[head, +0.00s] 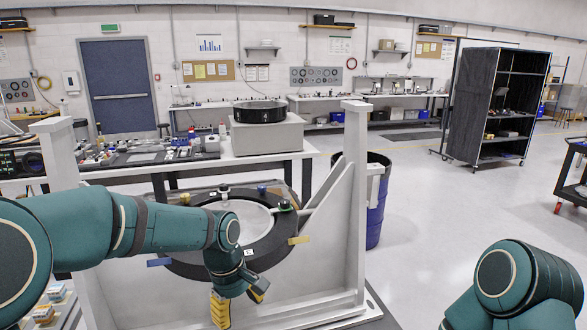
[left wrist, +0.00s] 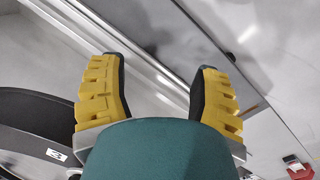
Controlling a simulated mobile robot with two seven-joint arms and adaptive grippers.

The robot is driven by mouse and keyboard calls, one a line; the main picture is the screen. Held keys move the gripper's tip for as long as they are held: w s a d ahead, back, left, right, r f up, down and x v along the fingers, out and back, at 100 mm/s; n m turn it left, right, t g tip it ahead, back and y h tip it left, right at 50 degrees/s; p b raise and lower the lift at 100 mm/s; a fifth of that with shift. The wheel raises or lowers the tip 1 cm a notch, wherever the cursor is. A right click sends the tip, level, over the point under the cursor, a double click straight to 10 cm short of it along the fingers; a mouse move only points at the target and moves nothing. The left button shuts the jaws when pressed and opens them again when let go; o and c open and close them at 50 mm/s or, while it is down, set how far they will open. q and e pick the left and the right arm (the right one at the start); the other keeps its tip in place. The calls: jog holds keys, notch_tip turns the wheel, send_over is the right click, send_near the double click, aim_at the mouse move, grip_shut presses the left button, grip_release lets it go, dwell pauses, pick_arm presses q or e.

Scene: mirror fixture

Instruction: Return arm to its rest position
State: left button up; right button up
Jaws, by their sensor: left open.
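My left arm (head: 150,228) reaches in from the left across the front of the mirror fixture (head: 352,200). My left gripper (head: 238,302) hangs in front of the fixture's lower part, below the black ring (head: 185,262). In the left wrist view the yellow fingers of the left gripper (left wrist: 157,72) are spread wide with nothing between them. The ring surrounds a pale round mirror (head: 243,212), partly hidden by my arm. My right arm (head: 520,285) shows at the lower right; its gripper is out of view.
A workbench (head: 240,160) with a grey block (head: 268,135) and small parts stands behind the fixture. A blue drum (head: 376,215) stands just right of the fixture. A dark shelf cabinet (head: 475,105) is farther back. The floor (head: 450,210) between is open.

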pick_arm(q)
jog(key=s+d+f+m+h+b, duration=0.15)
jog(key=s+f, duration=0.25)
jog(key=f, duration=0.7)
jog(key=s+f+m+h+b, duration=0.1)
jog(key=s+f+m, duration=0.2)
jog(key=f, duration=0.9)
jog(key=s+f+m+t+b, duration=0.2)
jog(key=s+f+m, duration=0.1)
jog(key=s+f, duration=0.7)
jog(key=shift+s+a, duration=0.3)
